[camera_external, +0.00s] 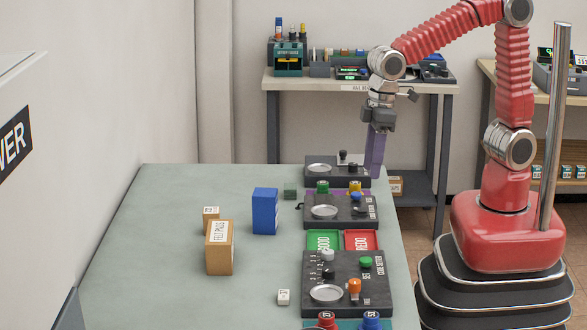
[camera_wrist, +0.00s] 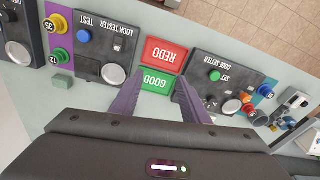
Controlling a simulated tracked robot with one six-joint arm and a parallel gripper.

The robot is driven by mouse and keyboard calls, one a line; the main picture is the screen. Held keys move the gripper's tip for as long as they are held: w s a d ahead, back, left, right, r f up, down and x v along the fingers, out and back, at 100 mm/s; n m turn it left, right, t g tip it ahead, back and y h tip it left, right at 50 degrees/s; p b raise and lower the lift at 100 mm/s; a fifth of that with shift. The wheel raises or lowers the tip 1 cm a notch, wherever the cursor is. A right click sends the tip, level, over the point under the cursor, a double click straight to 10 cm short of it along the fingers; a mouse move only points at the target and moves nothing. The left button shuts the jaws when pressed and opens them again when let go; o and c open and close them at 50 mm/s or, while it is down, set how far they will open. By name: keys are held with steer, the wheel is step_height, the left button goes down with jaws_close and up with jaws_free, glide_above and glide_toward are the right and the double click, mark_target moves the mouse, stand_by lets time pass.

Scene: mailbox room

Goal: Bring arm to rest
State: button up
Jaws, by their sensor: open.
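My red arm is raised and bent over the right side of the table. My gripper (camera_external: 377,150) points down beside the table's right edge, near the far device with a round dish (camera_external: 322,168). In the wrist view, the gripper's two purple fingers (camera_wrist: 161,80) stand apart with nothing between them. Between and beyond them show the green GOOD panel (camera_wrist: 158,80) and the red REDO panel (camera_wrist: 164,53). The fingertips appear above the tabletop; their exact height cannot be told.
The table (camera_external: 165,240) holds a lock tester (camera_external: 350,212), a code setter (camera_external: 330,270), a blue box (camera_external: 264,212), a tan FELT PADS box (camera_external: 219,247) and small blocks. A shelf table (camera_external: 290,84) stands behind. The table's left part is mostly clear.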

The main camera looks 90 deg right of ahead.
steer(key=s+d+r+m+t, duration=0.2)
steer(key=s+d+r+t, duration=0.2)
steer(key=s+d, duration=0.9)
step_height(320, 180, up, 2)
steer(key=shift+s+d+r, duration=0.1)
steer(key=shift+s+d, duration=0.05)
steer(key=shift+d, duration=1)
stand_by(1.8)
